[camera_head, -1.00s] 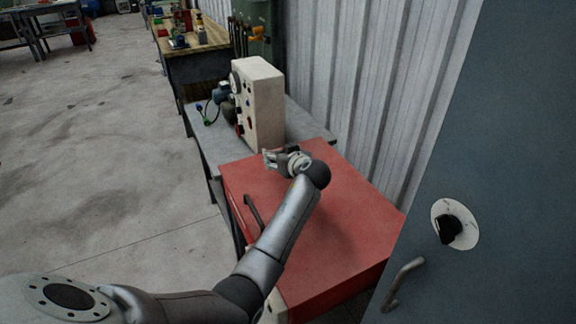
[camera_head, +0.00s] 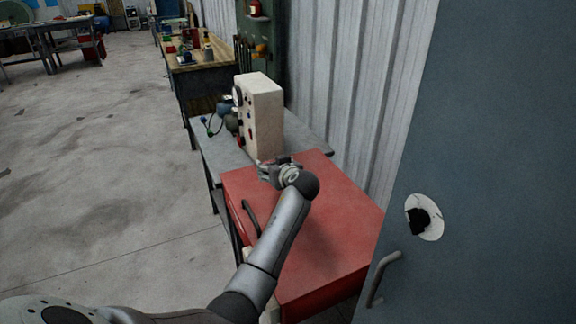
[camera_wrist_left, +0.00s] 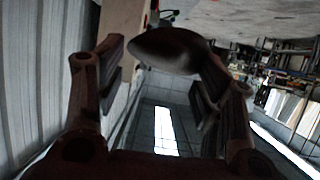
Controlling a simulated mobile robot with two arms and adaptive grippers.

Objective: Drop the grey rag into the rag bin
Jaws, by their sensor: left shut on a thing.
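My left gripper (camera_head: 274,172) is over the far edge of a red cabinet (camera_head: 335,215) in the head view. In the left wrist view its two fingers (camera_wrist_left: 160,88) stand apart on either side of a dark, smooth, rounded thing (camera_wrist_left: 165,50), which reaches to the right finger. I take this for the grey rag, held in the gripper; shadow hides its colour and full shape. I cannot make out a rag bin in either view. My right gripper is not in view.
A pale box with knobs (camera_head: 262,115) stands on a grey bench (camera_head: 218,152) just beyond the cabinet. A blue-grey door or panel (camera_head: 470,130) with a handle fills the right. A corrugated wall (camera_head: 340,75) runs behind. Open concrete floor (camera_head: 90,170) lies left.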

